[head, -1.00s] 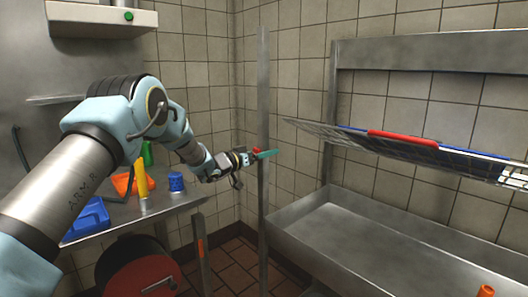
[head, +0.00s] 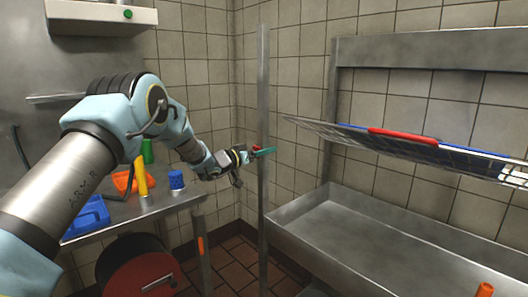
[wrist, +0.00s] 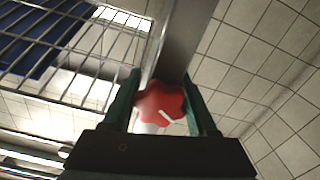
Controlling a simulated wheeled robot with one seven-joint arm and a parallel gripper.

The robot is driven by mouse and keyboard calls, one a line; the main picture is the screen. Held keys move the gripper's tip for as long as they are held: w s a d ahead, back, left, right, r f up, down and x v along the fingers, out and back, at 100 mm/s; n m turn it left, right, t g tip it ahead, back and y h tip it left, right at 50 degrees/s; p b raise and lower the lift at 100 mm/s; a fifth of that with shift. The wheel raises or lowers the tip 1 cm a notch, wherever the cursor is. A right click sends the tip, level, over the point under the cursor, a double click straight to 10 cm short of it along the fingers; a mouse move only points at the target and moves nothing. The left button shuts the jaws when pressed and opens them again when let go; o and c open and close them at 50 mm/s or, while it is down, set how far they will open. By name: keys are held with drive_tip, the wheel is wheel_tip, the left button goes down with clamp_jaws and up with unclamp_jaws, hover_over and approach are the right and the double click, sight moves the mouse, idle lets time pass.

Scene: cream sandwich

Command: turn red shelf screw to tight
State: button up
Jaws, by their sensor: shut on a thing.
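The red shelf screw (wrist: 162,104) is a lobed red knob with a white mark on its face. It sits against the grey metal post (wrist: 184,40) in the wrist view. My gripper (wrist: 163,108) has its teal fingers on either side of the knob and is shut on it. In the head view, my gripper (head: 262,151) is at the post (head: 263,100), with a little of the red knob (head: 257,147) showing beside a teal finger. The knob's stem and the far side of the post are hidden.
A tilted wire shelf (head: 340,137) with red and blue items hangs right of the post, above a metal sink (head: 370,240). A steel table (head: 150,208) on the left carries a blue tray, orange bin and cups. A red bin (head: 140,265) stands below.

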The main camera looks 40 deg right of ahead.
drive_tip(key=shift+f+b, duration=0.1)
drive_tip(key=shift+b, duration=0.25)
drive_tip(key=m+b, duration=0.6)
drive_tip(key=b, duration=0.1)
idle(0.4)
drive_tip(key=o, duration=1.4)
drive_tip(key=a, duration=0.3)
drive_tip(key=a+b, duration=0.1)
drive_tip(key=a, duration=0.3)
drive_tip(key=a+b, duration=0.1)
drive_tip(key=a, duration=0.2)
drive_tip(key=shift+w+a, duration=0.35)
drive_tip(key=shift+a, duration=0.05)
